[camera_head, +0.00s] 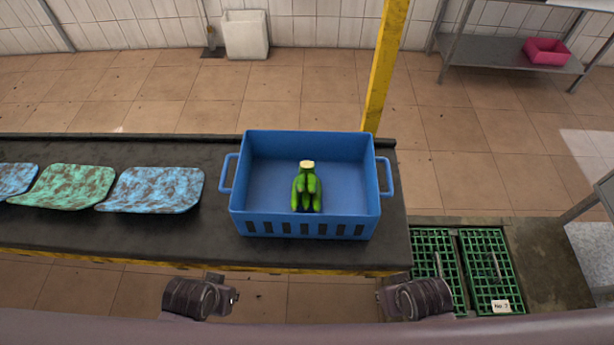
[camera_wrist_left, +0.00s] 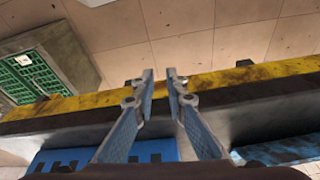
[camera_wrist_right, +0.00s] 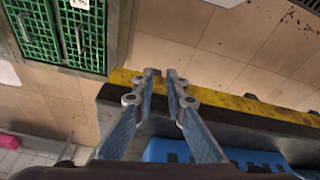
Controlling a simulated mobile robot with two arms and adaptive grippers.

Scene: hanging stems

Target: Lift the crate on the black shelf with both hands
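The blue crate (camera_head: 310,228) stands upright on the black shelf (camera_head: 120,232), near its right end. A handle loop sticks out at each short side. A bunch of green bananas (camera_head: 307,190) lies inside. My left gripper (camera_head: 205,297) and right gripper (camera_head: 415,298) are in front of the shelf's near edge, apart from the crate. In the left wrist view my gripper (camera_wrist_left: 160,75) has a gap between its fingers and nothing in it. The right wrist view shows the same for my right gripper (camera_wrist_right: 161,74). Parts of the crate show low in both wrist views.
Blue and green mottled mats (camera_head: 155,190) lie on the shelf left of the crate. A yellow post (camera_head: 385,65) rises behind the shelf's right end. Green floor grates (camera_head: 490,270) lie at right. A white bin (camera_head: 246,35) and a metal table with a pink box (camera_head: 546,51) stand behind.

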